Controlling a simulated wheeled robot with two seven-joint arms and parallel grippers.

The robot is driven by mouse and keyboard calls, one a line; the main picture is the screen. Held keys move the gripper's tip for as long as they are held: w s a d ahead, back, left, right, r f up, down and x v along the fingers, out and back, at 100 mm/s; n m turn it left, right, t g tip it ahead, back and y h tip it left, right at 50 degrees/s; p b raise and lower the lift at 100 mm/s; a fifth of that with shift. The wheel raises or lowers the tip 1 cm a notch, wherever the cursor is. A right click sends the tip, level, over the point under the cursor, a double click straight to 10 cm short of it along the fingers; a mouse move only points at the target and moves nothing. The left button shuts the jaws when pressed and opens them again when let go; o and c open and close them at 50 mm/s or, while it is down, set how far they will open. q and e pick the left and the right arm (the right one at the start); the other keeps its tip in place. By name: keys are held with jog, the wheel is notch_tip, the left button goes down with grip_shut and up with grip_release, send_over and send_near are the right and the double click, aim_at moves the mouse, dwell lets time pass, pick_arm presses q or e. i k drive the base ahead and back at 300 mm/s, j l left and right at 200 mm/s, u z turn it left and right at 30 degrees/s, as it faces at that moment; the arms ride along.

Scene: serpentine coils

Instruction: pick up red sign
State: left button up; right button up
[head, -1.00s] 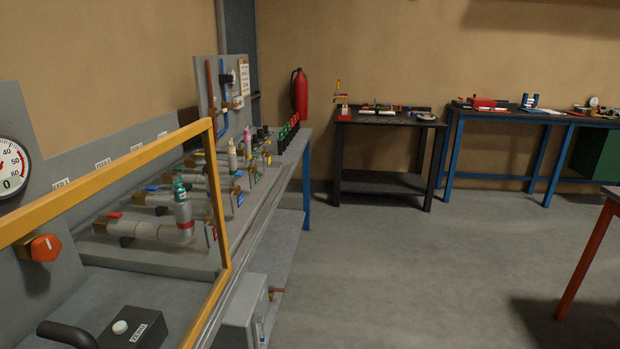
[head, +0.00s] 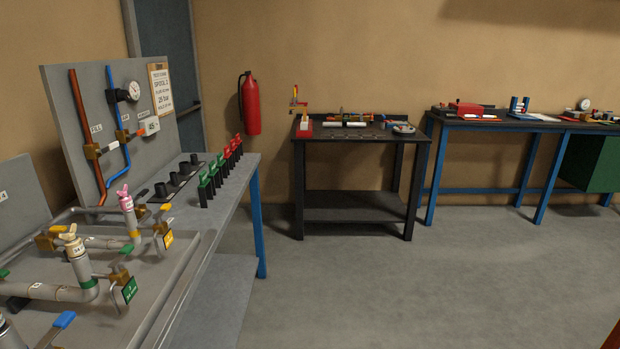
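Several small red signs (head: 233,148) stand upright at the far end of a row on the right part of the grey bench (head: 222,212), in the head view. Several green signs (head: 209,182) stand nearer in the same row. Each has a dark lower part, and the red ones partly overlap each other. I cannot tell from here which single red sign the task means. Neither of my grippers is in view.
Pipes with valves (head: 84,268) and an upright gauge panel (head: 110,125) fill the bench's left. A red fire extinguisher (head: 250,104) hangs on the wall. A black table (head: 350,205) and blue-legged bench (head: 480,190) stand behind. The floor (head: 400,290) at right is clear.

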aim_at(227, 156)
jog(key=i+l+u, duration=0.1)
jog(key=i+u, duration=0.15)
jog(key=i, duration=0.3)
jog(key=i+l+u, duration=0.2)
jog(key=i, duration=0.35)
jog(key=i+l+u, duration=0.25)
jog(key=i, duration=0.25)
